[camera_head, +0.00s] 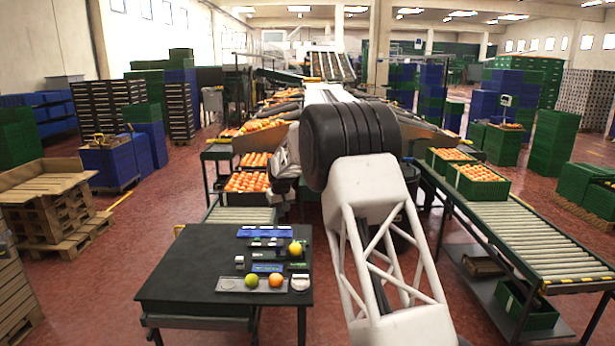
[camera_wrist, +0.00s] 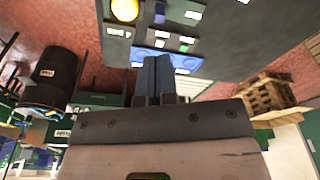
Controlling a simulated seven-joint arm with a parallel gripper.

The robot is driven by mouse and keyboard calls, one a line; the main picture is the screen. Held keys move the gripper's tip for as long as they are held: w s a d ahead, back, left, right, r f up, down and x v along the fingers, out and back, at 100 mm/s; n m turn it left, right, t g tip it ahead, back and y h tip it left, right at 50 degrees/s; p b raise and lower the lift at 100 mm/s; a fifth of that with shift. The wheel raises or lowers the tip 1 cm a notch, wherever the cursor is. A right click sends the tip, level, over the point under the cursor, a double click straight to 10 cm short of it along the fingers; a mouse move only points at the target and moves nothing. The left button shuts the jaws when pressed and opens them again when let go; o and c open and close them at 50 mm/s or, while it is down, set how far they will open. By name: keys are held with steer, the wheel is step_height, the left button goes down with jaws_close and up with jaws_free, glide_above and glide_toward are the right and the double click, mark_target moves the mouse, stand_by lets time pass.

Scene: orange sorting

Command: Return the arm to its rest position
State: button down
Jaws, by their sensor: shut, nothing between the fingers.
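My gripper (camera_wrist: 156,75) shows in the wrist view with its two dark fingers together and nothing between them. It is clear of the dark table (camera_head: 195,265), whose top also shows in the wrist view (camera_wrist: 235,45). In the head view my white lattice arm and black joint stand right of the table, and I cannot make out the gripper there. On the table are a yellow fruit (camera_head: 295,248), a green fruit (camera_head: 252,281) and an orange (camera_head: 276,280). The yellow fruit is also at the top of the wrist view (camera_wrist: 125,8).
A roller conveyor (camera_head: 530,240) runs along the right, with green crates of oranges (camera_head: 478,180) at its far end. Wooden pallets (camera_head: 50,205) stand at the left. Red floor (camera_head: 130,240) is open between the pallets and the table.

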steer(key=s+d+r+m, duration=0.1)
steer(key=s+d+r, duration=0.6)
steer(key=s, duration=0.5)
steer(key=s+d+r+m, duration=0.1)
steer(key=s+d+r, duration=0.55)
steer(key=s, duration=0.45)
steer(key=s+d+r+m, duration=0.1)
steer(key=s+d+r, duration=0.55)
steer(key=s, duration=0.55)
steer(key=s+d+f, duration=0.2)
steer(key=s+d, duration=0.1)
steer(key=s, duration=1)
steer(key=s+d+f+m, duration=0.1)
steer(key=s+d+f, duration=0.1)
steer(key=s, duration=1.1)
steer(key=s+d+f+m+t+h, duration=0.1)
steer(key=s+d, duration=0.3)
steer(key=s, duration=0.9)
steer(key=shift+s+f, duration=0.35)
steer(key=shift+f, duration=0.2)
